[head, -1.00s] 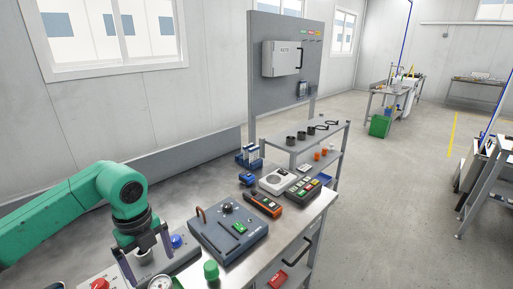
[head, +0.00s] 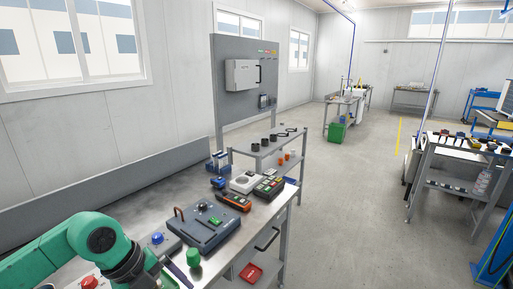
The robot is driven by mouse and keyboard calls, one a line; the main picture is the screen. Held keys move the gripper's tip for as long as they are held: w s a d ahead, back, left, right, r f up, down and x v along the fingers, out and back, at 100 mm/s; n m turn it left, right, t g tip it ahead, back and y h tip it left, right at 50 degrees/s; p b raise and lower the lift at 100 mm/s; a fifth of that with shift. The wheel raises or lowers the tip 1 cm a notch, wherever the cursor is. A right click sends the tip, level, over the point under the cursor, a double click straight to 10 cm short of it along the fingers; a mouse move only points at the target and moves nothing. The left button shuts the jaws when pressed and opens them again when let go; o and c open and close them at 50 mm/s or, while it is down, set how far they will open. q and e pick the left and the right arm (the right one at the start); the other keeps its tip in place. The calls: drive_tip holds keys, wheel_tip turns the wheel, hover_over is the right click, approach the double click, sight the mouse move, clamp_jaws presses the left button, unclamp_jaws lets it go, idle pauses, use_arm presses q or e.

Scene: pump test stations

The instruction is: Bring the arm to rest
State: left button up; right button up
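My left arm, green with a dark wrist, comes in from the lower left over the near end of the workbench (head: 270,215). The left gripper (head: 172,280) is at the bottom edge, in front of the button panel with the blue button (head: 157,238) and a red button (head: 90,282). One dark finger shows beside the wrist; the fingertips are cut off by the frame, so opening and contents are hidden. My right gripper is not in view.
A grey test box (head: 203,230), green knob (head: 193,257), orange meter (head: 233,202) and keypad device (head: 268,187) are on the bench right of the gripper. A red tray (head: 249,273) is on the lower shelf. Open floor (head: 345,220) lies to the right.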

use_arm(q)
drive_tip(key=d+r+m+t+h, duration=0.1)
drive_tip(key=d+r+h, duration=0.4)
drive_tip(key=d, duration=0.4)
drive_tip(key=d+r+m+t+h, duration=0.1)
drive_tip(key=d+r+h, duration=0.35)
drive_tip(key=d, duration=0.35)
drive_tip(key=w+a+r+n+t+h, duration=0.2)
drive_tip(key=w+r+n+t, duration=0.3)
drive_tip(key=r+n+t, duration=0.5)
drive_tip(key=w+a+f+n+t+y, duration=0.3)
drive_tip(key=a+f+n+y, duration=1.2)
drive_tip(key=a, duration=0.1)
drive_tip(key=s+a+f+n+g, duration=0.25)
drive_tip(key=s+f+g, duration=1.05)
drive_tip(key=s+f, duration=0.75)
drive_tip(key=s+a+f+g, duration=0.1)
drive_tip(key=s+f, duration=0.2)
drive_tip(key=f, duration=2.3)
drive_tip(key=s+a+f+m+g, duration=0.1)
drive_tip(key=s+a+f, duration=0.1)
drive_tip(key=s+f, duration=0.9)
drive_tip(key=s, duration=0.4)
drive_tip(key=shift+a+f+y, duration=0.35)
drive_tip(key=shift+a, duration=0.05)
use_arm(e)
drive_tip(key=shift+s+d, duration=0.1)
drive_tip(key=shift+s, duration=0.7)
